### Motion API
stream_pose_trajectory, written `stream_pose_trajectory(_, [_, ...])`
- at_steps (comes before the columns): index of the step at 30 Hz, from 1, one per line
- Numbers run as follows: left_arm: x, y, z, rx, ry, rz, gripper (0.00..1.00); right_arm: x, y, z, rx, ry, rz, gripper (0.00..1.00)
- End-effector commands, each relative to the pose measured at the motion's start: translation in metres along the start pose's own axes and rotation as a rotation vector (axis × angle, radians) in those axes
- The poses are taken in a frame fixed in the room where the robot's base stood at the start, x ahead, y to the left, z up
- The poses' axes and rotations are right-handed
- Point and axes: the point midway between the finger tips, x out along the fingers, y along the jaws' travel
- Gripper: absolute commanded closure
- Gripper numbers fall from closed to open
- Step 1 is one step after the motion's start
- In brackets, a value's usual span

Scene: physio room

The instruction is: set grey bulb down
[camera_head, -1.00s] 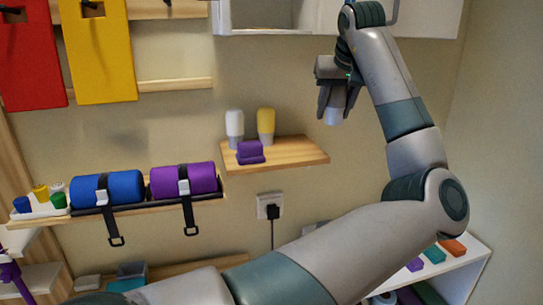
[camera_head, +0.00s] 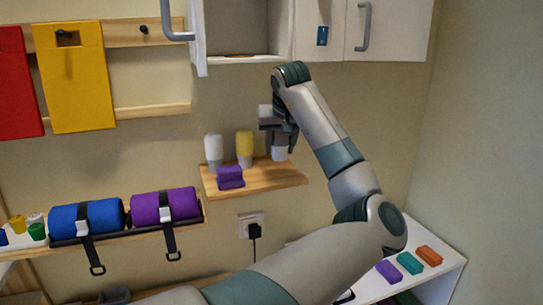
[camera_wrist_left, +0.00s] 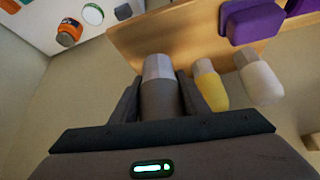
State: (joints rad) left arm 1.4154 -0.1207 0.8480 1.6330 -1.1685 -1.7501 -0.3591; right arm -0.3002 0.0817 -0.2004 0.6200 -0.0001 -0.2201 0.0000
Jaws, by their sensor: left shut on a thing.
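My left gripper (camera_head: 279,140) is shut on the grey bulb (camera_head: 280,154), which hangs pale end down at the right end of the small wooden shelf (camera_head: 262,182). In the left wrist view the grey bulb (camera_wrist_left: 158,96) sits between the two fingers, its light end toward the shelf (camera_wrist_left: 140,42). I cannot tell whether it touches the board. A yellow bulb (camera_head: 244,145) and a white bulb (camera_head: 213,149) stand upright to its left, apart from it. My right gripper is not in view.
A purple block (camera_head: 230,177) lies at the shelf's front left. An open cabinet (camera_head: 237,28) hangs above. Blue (camera_head: 87,216) and purple (camera_head: 165,205) rolls rest strapped on a lower shelf. A socket (camera_head: 251,225) with a plug is below the shelf.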

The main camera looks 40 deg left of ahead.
Motion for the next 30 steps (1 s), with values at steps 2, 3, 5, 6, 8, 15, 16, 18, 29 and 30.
stream_pose_trajectory(2, [0.007, -0.009, -0.004, -0.001, -0.001, -0.003, 0.87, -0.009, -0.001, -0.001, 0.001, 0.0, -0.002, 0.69])
stream_pose_trajectory(3, [0.011, -0.012, -0.005, -0.001, -0.001, -0.001, 0.87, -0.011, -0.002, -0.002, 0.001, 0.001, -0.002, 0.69])
stream_pose_trajectory(5, [0.016, -0.016, -0.006, 0.0, 0.0, -0.001, 0.87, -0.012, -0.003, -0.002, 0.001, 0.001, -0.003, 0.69])
stream_pose_trajectory(6, [0.019, -0.018, -0.007, 0.0, 0.001, -0.001, 0.87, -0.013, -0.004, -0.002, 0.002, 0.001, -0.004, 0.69])
stream_pose_trajectory(8, [0.021, -0.019, -0.007, 0.0, 0.002, -0.001, 0.87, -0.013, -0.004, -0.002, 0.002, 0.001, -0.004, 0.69])
stream_pose_trajectory(15, [0.022, -0.019, -0.006, 0.0, 0.002, 0.0, 0.87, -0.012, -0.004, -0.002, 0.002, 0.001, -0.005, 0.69])
stream_pose_trajectory(16, [0.022, -0.019, -0.006, 0.0, 0.002, 0.0, 0.87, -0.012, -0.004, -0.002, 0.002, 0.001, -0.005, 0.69])
stream_pose_trajectory(18, [0.022, -0.019, -0.006, 0.0, 0.001, 0.0, 0.87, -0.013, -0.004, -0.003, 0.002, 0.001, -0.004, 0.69])
stream_pose_trajectory(29, [0.051, -0.019, 0.013, 0.0, 0.0, -0.001, 0.87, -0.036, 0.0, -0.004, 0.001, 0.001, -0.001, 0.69])
stream_pose_trajectory(30, [0.053, -0.019, 0.014, 0.0, 0.0, -0.001, 0.87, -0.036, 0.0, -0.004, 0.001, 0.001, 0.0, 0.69])
